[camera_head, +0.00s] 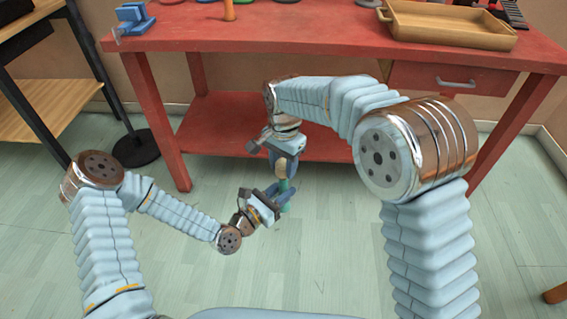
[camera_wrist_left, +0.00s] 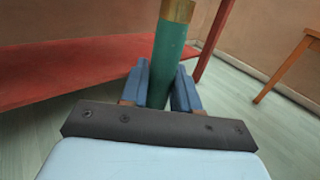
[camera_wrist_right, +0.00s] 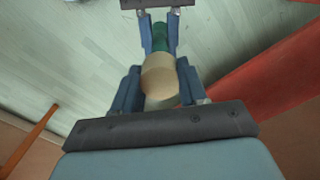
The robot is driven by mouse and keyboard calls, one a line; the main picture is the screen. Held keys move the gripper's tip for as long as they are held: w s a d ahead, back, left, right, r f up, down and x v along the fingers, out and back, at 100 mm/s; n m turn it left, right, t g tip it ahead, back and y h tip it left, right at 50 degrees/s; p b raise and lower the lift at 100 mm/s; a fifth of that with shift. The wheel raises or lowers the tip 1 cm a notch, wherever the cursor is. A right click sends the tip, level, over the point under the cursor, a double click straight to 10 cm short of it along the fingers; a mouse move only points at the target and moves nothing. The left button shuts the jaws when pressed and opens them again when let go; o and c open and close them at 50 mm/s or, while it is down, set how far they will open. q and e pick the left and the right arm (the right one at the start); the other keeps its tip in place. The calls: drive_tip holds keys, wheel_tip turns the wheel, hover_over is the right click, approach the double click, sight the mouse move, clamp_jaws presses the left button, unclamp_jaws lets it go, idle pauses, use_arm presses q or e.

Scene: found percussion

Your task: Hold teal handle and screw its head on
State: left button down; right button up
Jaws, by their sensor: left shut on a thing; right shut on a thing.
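The teal handle (camera_wrist_left: 168,55) stands between the fingers of my left gripper (camera_wrist_left: 170,90), which is shut on it. A brass-coloured collar (camera_wrist_left: 177,11) tops the handle. In the right wrist view, a cream rounded head (camera_wrist_right: 160,78) sits between the fingers of my right gripper (camera_wrist_right: 160,90), which is shut on it. The teal handle (camera_wrist_right: 160,38) lines up with the head there, close to it or touching; I cannot tell if they are joined. In the head view, my right gripper (camera_head: 284,165) is just above my left gripper (camera_head: 277,197), in front of the red table.
The red table (camera_head: 330,32) stands behind the grippers with a lower shelf (camera_head: 225,130). On it are a wooden tray (camera_head: 450,28) at the right and a blue stand (camera_head: 133,18) at the left. A wooden rack (camera_head: 50,85) stands far left. Open floor surrounds the grippers.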

drive_tip(key=m, duration=0.6)
drive_tip(key=shift+m, duration=0.4)
drive_tip(key=m, duration=0.6)
drive_tip(key=shift+m, duration=0.4)
drive_tip(key=m, duration=0.6)
drive_tip(key=shift+w+m, duration=0.1)
drive_tip(key=shift+m, duration=0.3)
drive_tip(key=m, duration=0.4)
drive_tip(key=f+m, duration=0.1)
drive_tip(key=shift+d+m, duration=0.2)
drive_tip(key=shift+m, duration=0.7)
drive_tip(key=shift+a+r+m, duration=0.15)
drive_tip(key=shift+r+m, duration=0.25)
drive_tip(key=shift+m, duration=0.1)
